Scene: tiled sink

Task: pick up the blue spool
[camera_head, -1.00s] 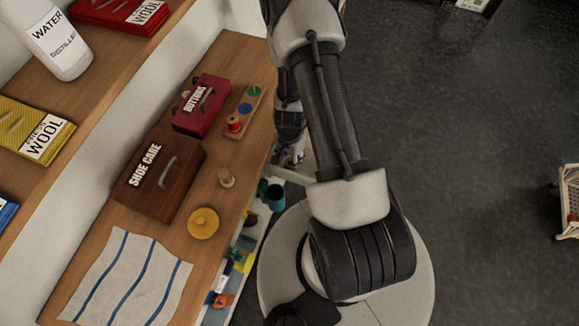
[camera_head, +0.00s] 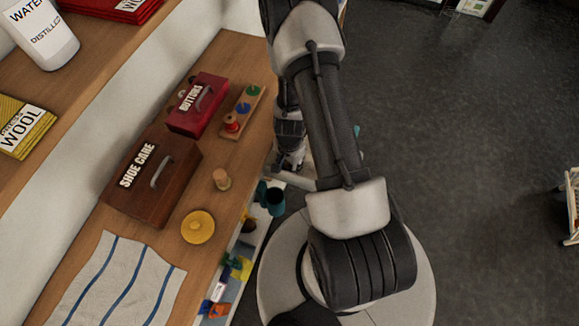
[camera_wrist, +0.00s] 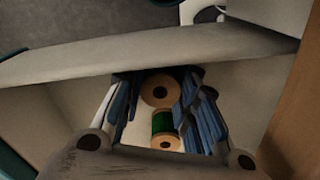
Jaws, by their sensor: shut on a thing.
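In the wrist view my gripper (camera_wrist: 158,105) has its two blue-padded fingers closed in around a wooden-flanged spool (camera_wrist: 160,90), seen end on, with a dark hole. Its thread colour is hidden. A spool with green thread (camera_wrist: 163,122) shows just below it in the picture, also between the fingers; I cannot tell whether they touch it. No blue thread shows for certain in the wrist view. In the head view my gripper (camera_head: 291,158) is beside the counter's right edge, its fingertips and load hidden.
The wooden counter holds a rack (camera_head: 232,127) with red, blue and green pieces, a red buttons box (camera_head: 197,105), a shoe care box (camera_head: 150,180), a yellow disc (camera_head: 198,226), a small wooden piece (camera_head: 222,179) and a striped cloth (camera_head: 118,285). Teal cups (camera_head: 272,197) stand lower down.

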